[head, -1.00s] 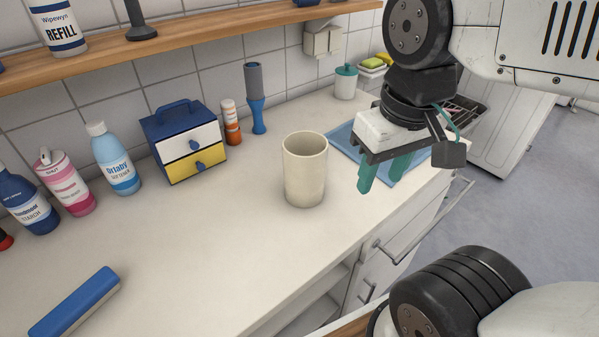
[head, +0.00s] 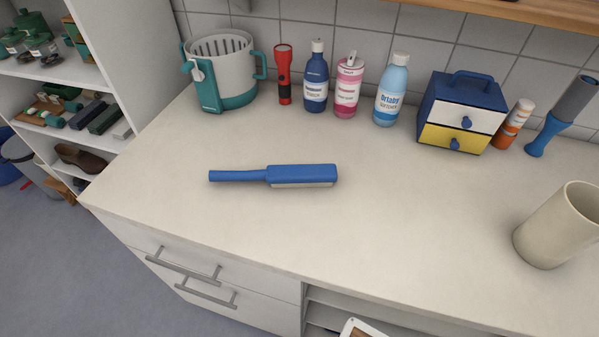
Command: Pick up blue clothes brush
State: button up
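The blue clothes brush (head: 303,174) lies flat on the pale countertop in the head view. Its thin handle points left and its wide head lies to the right. A pale strip shows under the head along the near side. Nothing touches it. My gripper is not in the head view now.
Behind the brush stand a white and teal basket (head: 225,70), a red flashlight (head: 284,76), several bottles (head: 347,85) and a small drawer box (head: 462,112). A beige cup (head: 558,226) stands at the right. The counter (head: 200,225) around the brush is clear. Open shelves (head: 95,60) stand at left.

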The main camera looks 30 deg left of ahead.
aim_at(322, 175)
jog(key=u, duration=1.2)
jog(key=k, duration=0.75)
jog(key=u, duration=1.3)
jog(key=i, duration=1.25)
jog(key=z, duration=0.4)
